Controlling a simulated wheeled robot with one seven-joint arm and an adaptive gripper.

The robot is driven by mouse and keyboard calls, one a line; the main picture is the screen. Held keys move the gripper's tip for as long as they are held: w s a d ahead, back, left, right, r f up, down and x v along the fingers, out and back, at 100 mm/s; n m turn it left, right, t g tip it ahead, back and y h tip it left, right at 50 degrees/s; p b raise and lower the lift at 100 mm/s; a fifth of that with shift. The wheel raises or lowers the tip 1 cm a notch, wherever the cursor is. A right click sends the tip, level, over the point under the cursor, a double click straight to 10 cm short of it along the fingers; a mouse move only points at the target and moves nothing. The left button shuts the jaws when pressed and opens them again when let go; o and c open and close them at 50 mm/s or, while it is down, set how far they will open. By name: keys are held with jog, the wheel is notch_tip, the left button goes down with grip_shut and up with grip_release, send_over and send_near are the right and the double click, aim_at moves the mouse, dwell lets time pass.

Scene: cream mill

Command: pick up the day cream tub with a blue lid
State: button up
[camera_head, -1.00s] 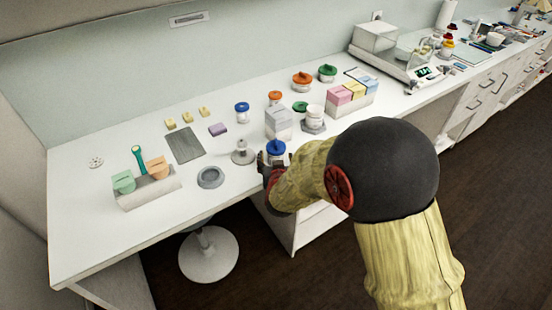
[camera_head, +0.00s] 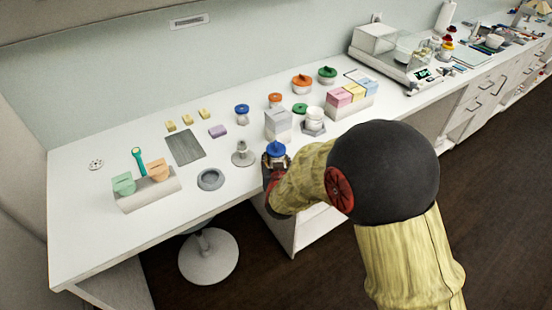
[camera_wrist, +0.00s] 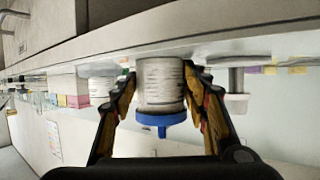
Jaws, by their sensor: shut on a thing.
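A white tub with a blue lid (camera_head: 275,151) stands upright near the front edge of the white counter. My gripper (camera_head: 276,164) is shut around its sides. In the wrist view, which looks upside down, the tub (camera_wrist: 160,88) sits between my two fingers, its blue lid pointing down in the picture. Its label is too small to read. I cannot tell whether its base is off the counter. Another blue-lidded white tub (camera_head: 242,111) stands farther back, clear of my gripper.
A grey-white box (camera_head: 278,124) and a white jar (camera_head: 314,119) on a grey base stand close behind the held tub. A grey stand (camera_head: 242,155) and a grey ring dish (camera_head: 210,179) are to its left. Orange- and green-lidded tubs stand farther back.

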aim_at(276, 153)
jog(key=c, duration=0.3)
jog(key=shift+r, duration=0.1)
jog(key=shift+c, duration=0.2)
jog(key=shift+r+p, duration=0.3)
jog(key=shift+r, duration=0.3)
notch_tip(276, 153, up, 3)
jog(key=shift+s+f+p, duration=0.15)
jog(key=shift+p, duration=0.35)
jog(key=s+d+r+p, duration=0.2)
jog(key=s+r, duration=0.2)
jog(key=s, duration=0.2)
jog(key=s+d+r+p, duration=0.2)
jog(key=s+r, duration=0.3)
jog(key=s, duration=0.2)
jog(key=shift+p, duration=0.4)
